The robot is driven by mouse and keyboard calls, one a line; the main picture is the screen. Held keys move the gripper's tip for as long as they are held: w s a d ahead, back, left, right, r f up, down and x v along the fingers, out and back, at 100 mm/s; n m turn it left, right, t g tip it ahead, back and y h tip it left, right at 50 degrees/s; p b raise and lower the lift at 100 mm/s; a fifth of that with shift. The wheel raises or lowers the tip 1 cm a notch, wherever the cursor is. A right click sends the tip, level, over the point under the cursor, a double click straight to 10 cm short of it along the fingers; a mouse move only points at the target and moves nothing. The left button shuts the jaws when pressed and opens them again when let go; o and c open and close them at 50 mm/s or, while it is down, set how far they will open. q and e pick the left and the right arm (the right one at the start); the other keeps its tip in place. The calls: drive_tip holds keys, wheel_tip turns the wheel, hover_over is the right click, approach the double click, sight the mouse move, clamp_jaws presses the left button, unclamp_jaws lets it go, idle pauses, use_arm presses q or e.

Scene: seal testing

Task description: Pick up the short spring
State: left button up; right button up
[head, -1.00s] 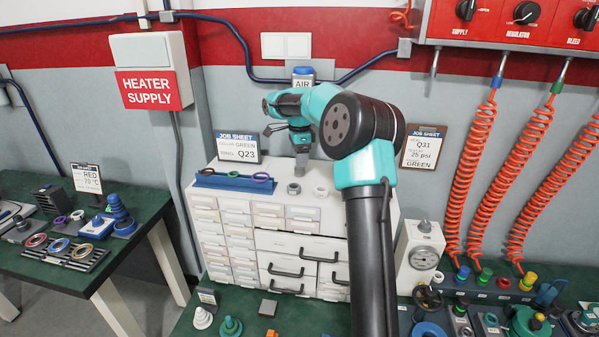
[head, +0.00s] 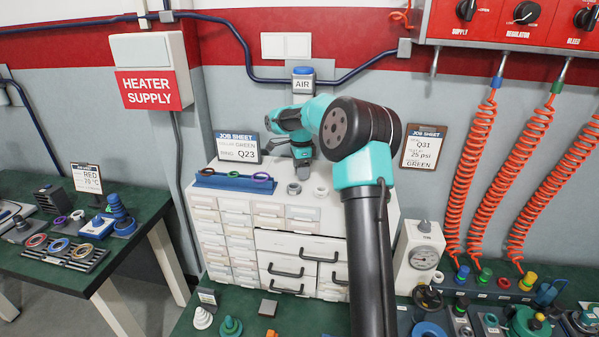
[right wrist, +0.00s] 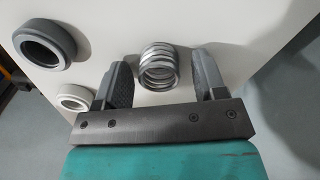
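The short spring (right wrist: 159,68) is a silver coil standing on the white cabinet top in the right wrist view. My right gripper (right wrist: 164,78) is open, with one finger on each side of the spring and a visible gap to each. In the head view my right gripper (head: 303,164) is at the back of the cabinet top, behind the rings; I cannot make out the spring there. My left gripper is not in view.
A grey ring (right wrist: 45,42) and a white ring (right wrist: 75,97) lie left of the gripper. A blue rack (head: 234,182) with coloured rings stands on the drawer cabinet (head: 270,214). A job sheet (head: 237,147) stands behind it. A gauge unit (head: 418,258) stands right of the cabinet.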

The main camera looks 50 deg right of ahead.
drive_tip(key=c, duration=0.9)
drive_tip(key=shift+r, duration=0.1)
drive_tip(key=shift+r, duration=1.6)
drive_tip(key=shift+s+a+r, duration=0.15)
drive_tip(key=shift+a, duration=0.05)
drive_tip(key=s+a, duration=0.3)
drive_tip(key=a, duration=0.1)
drive_tip(key=s+a+r, duration=0.1)
drive_tip(key=s+a, duration=0.6)
drive_tip(key=shift+s+a+r, duration=0.1)
drive_tip(key=shift+a+r, duration=0.05)
drive_tip(key=shift+a, duration=0.2)
